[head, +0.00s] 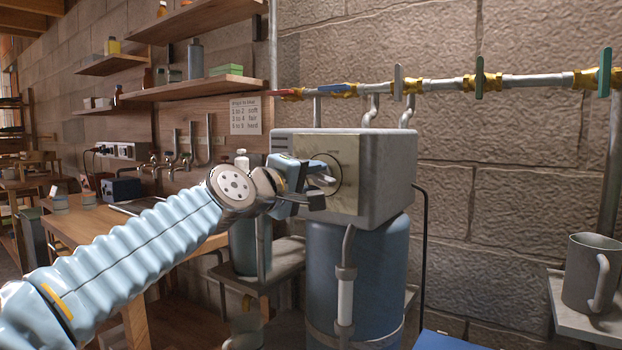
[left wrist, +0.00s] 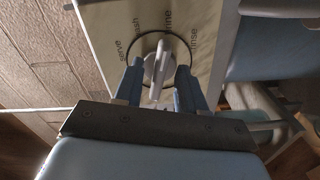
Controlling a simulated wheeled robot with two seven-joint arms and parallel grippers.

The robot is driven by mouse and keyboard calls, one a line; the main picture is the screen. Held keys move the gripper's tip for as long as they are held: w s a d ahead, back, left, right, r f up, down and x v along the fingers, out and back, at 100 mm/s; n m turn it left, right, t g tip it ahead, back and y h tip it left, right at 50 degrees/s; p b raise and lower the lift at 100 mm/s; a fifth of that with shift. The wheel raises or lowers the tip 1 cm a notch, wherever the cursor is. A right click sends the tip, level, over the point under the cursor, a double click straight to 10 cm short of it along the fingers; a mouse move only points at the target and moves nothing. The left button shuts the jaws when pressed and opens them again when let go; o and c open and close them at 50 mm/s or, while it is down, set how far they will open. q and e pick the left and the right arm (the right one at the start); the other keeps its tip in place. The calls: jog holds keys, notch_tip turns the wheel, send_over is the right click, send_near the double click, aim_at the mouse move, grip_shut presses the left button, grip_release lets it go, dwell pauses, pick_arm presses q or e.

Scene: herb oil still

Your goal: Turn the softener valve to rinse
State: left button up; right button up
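The softener's grey control head (head: 376,172) sits on top of a blue tank (head: 358,262). Its front carries a round dial plate, and the left wrist view shows a pale valve lever (left wrist: 158,66) there. Words around the dial read "serve", "…wash", "…ine" and "rinse", the last at the right. The lever points up, near "…ine"; its exact mark is hard to tell. My left gripper (head: 316,184) is at the dial. In the left wrist view its two blue fingers (left wrist: 157,84) stand on either side of the lever, open, with gaps visible. My right gripper is out of view.
A pipe with several coloured valve handles (head: 480,78) runs along the wall above. A grey mug (head: 588,272) stands on a ledge (head: 590,325) at right. A wooden bench (head: 90,228) with a dark blue box (head: 121,190) is at left. A card (head: 245,115) hangs on the wall.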

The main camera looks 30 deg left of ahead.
pick_arm(q)
grip_shut()
jog(key=m+b, duration=0.1)
jog(key=m, duration=0.2)
jog(key=shift+f+m, duration=0.15)
jog(key=shift+m, duration=0.15)
jog(key=m+b, duration=0.2)
jog(key=m, duration=0.2)
jog(key=shift+a, duration=0.1)
jog(key=shift+m, duration=0.3)
dwell(0.4)
grip_release()
